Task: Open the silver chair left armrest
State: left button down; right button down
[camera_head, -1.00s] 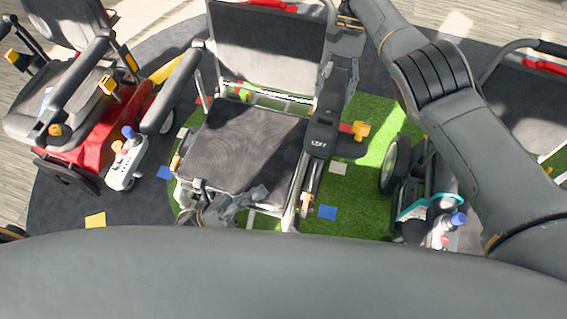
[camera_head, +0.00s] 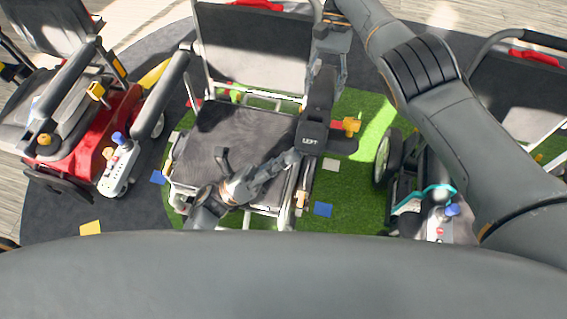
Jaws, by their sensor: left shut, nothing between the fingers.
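The silver chair (camera_head: 232,130) faces me, with its dark seat below the backrest. Its left armrest (camera_head: 318,105) is a dark pad on the picture's right side, with a block marked "LEFT" at the near end. My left gripper (camera_head: 288,160) reaches in over the front of the seat. It is shut and empty, its tips close beside the "LEFT" block; I cannot tell whether they touch. My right arm comes in from the right, and my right gripper (camera_head: 333,50) is over the rear of this armrest; its fingers are not clear.
A yellow-orange knob (camera_head: 351,125) sits right of the armrest. The chair's other armrest (camera_head: 165,90) is at left. A red scooter (camera_head: 90,130) stands at left, another scooter (camera_head: 435,195) at right. Green mat (camera_head: 355,190) shows between.

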pick_arm(q)
jog(key=r, duration=0.1)
jog(key=w+r, duration=0.1)
jog(key=r, duration=0.1)
jog(key=shift+w+d+r, duration=0.1)
jog(key=shift+w+r, duration=0.05)
jog(key=shift+w, duration=0.05)
pick_arm(e)
jog(key=shift+s+a+f, duration=0.1)
jog(key=shift+f, duration=0.05)
jog(key=c, duration=0.5)
grip_release()
